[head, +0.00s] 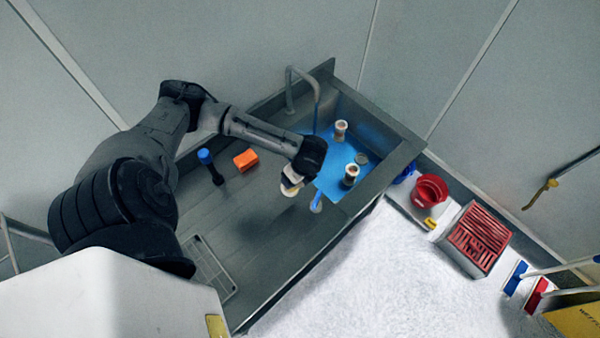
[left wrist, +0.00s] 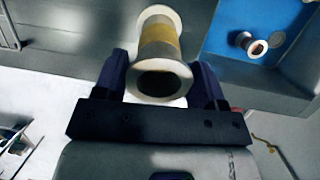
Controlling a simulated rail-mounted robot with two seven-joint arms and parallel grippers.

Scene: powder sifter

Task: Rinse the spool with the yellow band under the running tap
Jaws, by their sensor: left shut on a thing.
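My left gripper (head: 297,172) is shut on a pale spool (head: 289,188) above the grey counter, left of the blue-floored basin. In the left wrist view the spool (left wrist: 158,42) shows a dull yellow band around its middle and a dark bore in the end facing the camera. The gripper's two fingers (left wrist: 160,82) stand on either side of its near flange. The grey bent tap (head: 317,87) rises at the back of the sink, apart from the spool. My right gripper is in neither view.
A blue-topped object (head: 206,158) and an orange block (head: 245,160) are on the counter at left.

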